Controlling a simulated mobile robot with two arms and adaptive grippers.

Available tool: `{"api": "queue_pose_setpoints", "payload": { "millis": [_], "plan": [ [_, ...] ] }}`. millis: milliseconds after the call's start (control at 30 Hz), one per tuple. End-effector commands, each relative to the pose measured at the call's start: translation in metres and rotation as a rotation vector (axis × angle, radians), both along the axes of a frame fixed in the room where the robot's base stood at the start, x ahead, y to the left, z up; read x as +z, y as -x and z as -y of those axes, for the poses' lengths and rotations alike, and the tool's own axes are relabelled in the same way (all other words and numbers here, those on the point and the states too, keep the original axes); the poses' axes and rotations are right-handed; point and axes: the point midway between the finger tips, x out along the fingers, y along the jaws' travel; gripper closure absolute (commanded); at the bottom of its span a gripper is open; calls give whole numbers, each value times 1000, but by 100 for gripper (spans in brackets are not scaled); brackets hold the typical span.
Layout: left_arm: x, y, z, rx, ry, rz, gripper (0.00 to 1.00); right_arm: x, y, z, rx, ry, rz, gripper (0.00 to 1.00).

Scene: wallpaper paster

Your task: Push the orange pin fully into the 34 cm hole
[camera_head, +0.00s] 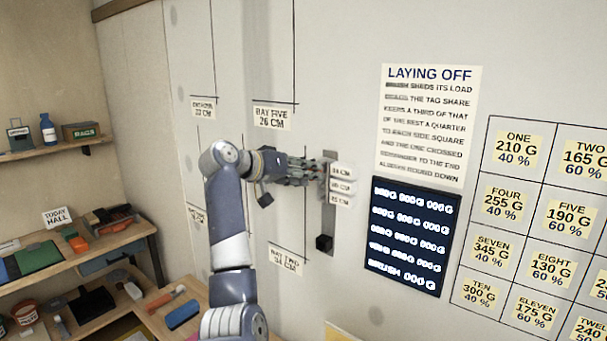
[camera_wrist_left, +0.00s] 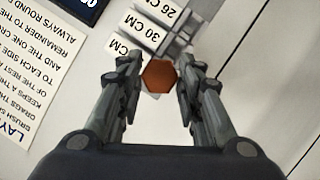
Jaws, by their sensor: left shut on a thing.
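The orange pin (camera_wrist_left: 159,76) shows in the left wrist view as an orange hexagonal head between the fingertips of my left gripper (camera_wrist_left: 158,84). The gripper is shut on it. In the head view my left gripper (camera_head: 316,172) reaches the upper part of a grey vertical strip (camera_head: 331,218) on the wall, and the pin is hidden there. Labels stand beside the strip; the wrist view shows 30 CM (camera_wrist_left: 143,31) and, partly cut off, 26 CM (camera_wrist_left: 172,10). A third label is mostly covered by a finger. The hole and the pin's depth are hidden. My right gripper is not in view.
A black block (camera_head: 324,243) sits low on the strip. A dark board (camera_head: 410,235) and a LAYING OFF sheet (camera_head: 428,120) hang to the right. A wooden bench (camera_head: 165,295) with tools and shelves stand at the left.

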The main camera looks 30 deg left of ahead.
Motion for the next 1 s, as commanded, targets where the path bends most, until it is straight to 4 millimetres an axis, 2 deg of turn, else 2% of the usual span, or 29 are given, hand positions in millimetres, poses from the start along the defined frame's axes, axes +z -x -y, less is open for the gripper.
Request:
{"api": "queue_pose_setpoints", "payload": {
  "millis": [1000],
  "plan": [
    [1, -25, 2, 0, 0, 0, 90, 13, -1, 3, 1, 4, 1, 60]
  ]
}}
